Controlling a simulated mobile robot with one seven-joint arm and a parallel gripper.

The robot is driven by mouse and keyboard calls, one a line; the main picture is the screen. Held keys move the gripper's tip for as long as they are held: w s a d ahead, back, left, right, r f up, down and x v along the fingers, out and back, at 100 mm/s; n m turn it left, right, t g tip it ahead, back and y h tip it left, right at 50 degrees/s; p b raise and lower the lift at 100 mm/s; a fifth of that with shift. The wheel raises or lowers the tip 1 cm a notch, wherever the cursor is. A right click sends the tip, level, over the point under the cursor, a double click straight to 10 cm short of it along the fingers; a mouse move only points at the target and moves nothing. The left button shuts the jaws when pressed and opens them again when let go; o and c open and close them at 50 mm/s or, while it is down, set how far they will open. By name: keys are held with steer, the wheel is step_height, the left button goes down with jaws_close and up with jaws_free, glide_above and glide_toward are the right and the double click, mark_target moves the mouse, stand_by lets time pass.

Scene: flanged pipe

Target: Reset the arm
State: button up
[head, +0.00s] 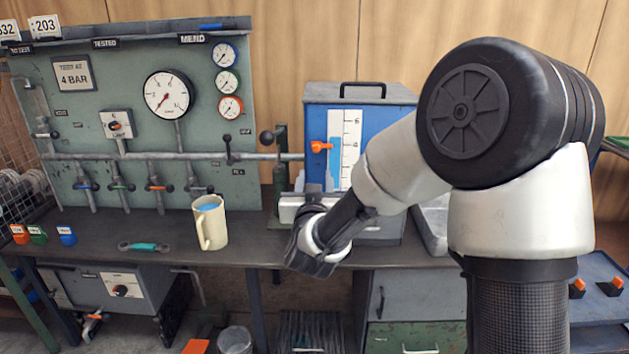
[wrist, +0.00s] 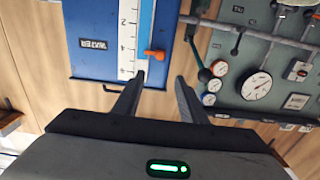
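My arm rises from the right of the head view, bends over at a large black joint and reaches left and down. My gripper (head: 308,262) hangs at the bench's front edge, in front of the blue water box (head: 371,125). In the wrist view my gripper (wrist: 161,77) shows two dark fingers standing apart with nothing between them. The wrist view is upside down. It shows the water box (wrist: 90,45) and the gauge panel (wrist: 229,56) beyond the fingers.
A cream mug (head: 209,228) holding something blue stands on the bench (head: 180,248), left of my gripper. A teal-handled tool (head: 144,247) and several small coloured blocks lie further left. The green test panel (head: 100,135) with pipes and valves stands behind. A bin (head: 235,340) sits below.

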steer(key=s+a+n+g+y+p, duration=0.1)
steer(key=s+a+n+g+y, duration=0.1)
steer(key=s+g+y, duration=0.35)
steer(key=s+d+g+h, duration=0.2)
steer(key=s+d, duration=0.3)
steer(key=s, duration=0.5)
steer(key=s+d+m+g+h+b, duration=0.15)
steer(key=s+d, duration=0.35)
steer(key=s, duration=0.5)
steer(key=s+d+g+h+p, duration=0.1)
steer(key=s+d+g, duration=0.3)
steer(key=s, duration=0.5)
step_height(320, 180, up, 25)
steer(key=s+d+p, duration=0.1)
steer(key=p, duration=2.4)
steer(key=shift+s+t, duration=0.3)
steer(key=shift+s, duration=0.05)
steer(key=shift+d+r, duration=0.1)
steer(key=shift+d, duration=0.05)
